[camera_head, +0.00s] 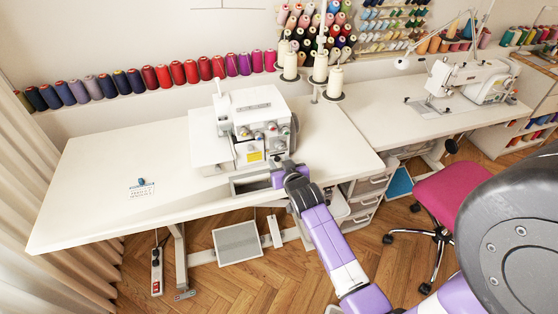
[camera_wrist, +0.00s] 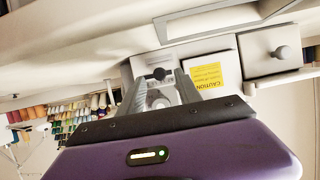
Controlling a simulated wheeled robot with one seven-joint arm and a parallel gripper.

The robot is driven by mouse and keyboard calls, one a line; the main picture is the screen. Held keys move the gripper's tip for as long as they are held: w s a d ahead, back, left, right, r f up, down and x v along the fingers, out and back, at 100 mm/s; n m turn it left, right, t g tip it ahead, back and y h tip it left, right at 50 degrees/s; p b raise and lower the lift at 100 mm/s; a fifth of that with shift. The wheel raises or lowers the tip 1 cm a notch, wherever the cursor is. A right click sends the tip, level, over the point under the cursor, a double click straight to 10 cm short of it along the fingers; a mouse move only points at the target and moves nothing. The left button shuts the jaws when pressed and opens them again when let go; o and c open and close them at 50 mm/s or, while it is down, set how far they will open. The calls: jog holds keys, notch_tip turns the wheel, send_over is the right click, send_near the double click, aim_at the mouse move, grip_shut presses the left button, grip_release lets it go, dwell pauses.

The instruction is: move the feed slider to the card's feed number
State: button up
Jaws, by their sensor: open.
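The white sewing machine (camera_head: 250,115), which looks like a serger, stands on the table with dials and a yellow label (camera_head: 254,156) on its front. A small printed card (camera_head: 141,190) lies flat at the table's left, a blue object on its top edge; its print is too small to read. My gripper (camera_head: 272,178) is at the machine's lower front. In the wrist view my gripper (camera_wrist: 158,84) is open, its fingers either side of a small dark knob (camera_wrist: 158,73) on a pale plate. I cannot tell whether they touch it, or read any feed scale.
In the wrist view a grey block with a round knob (camera_wrist: 283,52) sits beside the yellow caution label (camera_wrist: 208,78). Thread cones (camera_head: 321,68) stand behind the machine. A pink chair (camera_head: 450,192) is at right. The white table (camera_head: 100,200) is mostly clear at left.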

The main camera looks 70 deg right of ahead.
jog(key=shift+x, duration=0.8)
grip_shut()
dwell(0.9)
